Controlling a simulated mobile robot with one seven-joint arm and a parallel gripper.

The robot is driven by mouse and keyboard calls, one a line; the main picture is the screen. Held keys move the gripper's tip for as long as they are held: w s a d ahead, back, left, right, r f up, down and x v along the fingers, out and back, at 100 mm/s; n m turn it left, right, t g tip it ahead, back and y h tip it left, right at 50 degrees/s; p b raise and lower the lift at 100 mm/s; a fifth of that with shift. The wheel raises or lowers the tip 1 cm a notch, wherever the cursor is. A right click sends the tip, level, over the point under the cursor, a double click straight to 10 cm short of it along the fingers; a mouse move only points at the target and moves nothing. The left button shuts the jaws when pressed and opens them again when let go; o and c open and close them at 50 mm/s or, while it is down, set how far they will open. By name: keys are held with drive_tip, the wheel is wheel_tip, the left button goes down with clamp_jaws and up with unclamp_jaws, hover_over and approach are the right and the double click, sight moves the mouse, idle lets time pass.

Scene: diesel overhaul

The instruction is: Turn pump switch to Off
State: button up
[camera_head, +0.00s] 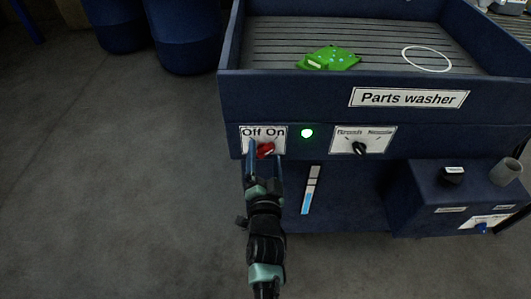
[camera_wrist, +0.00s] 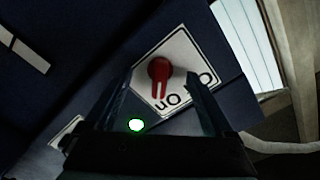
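The pump switch is a red knob (camera_head: 265,150) on a white plate marked Off and On, on the front of the blue parts washer (camera_head: 300,100). In the wrist view the red knob (camera_wrist: 159,70) has its pointer on the On side. My gripper (camera_head: 264,152) is at the switch from below, with its two fingers apart. In the wrist view the gripper (camera_wrist: 161,82) has one finger on each side of the knob with gaps between. Whether the fingertips reach past the knob face is hard to tell.
A lit green lamp (camera_head: 307,133) is right of the switch, followed by a black selector knob (camera_head: 359,148). A green part (camera_head: 329,58) lies in the washer basin. A lower blue box (camera_head: 450,190) juts out at right. Floor at left is clear.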

drive_tip(key=c, duration=1.3)
drive_tip(key=n, duration=0.1)
drive_tip(key=n+p, duration=0.2)
drive_tip(key=shift+a+r+n, duration=0.15)
drive_tip(key=shift+r+n, duration=0.1)
drive_tip(key=shift+n, duration=0.15)
drive_tip(key=n+p, duration=0.1)
drive_tip(key=n, duration=0.4)
drive_tip(key=shift+f, duration=0.2)
drive_tip(key=n+p, duration=0.1)
drive_tip(key=n, duration=0.3)
drive_tip(key=shift+a+n, duration=0.15)
drive_tip(key=shift+n, duration=0.15)
drive_tip(key=n, duration=0.4)
drive_tip(key=shift+f+n, duration=0.15)
drive_tip(key=shift+n, duration=0.15)
drive_tip(key=o, duration=1.6)
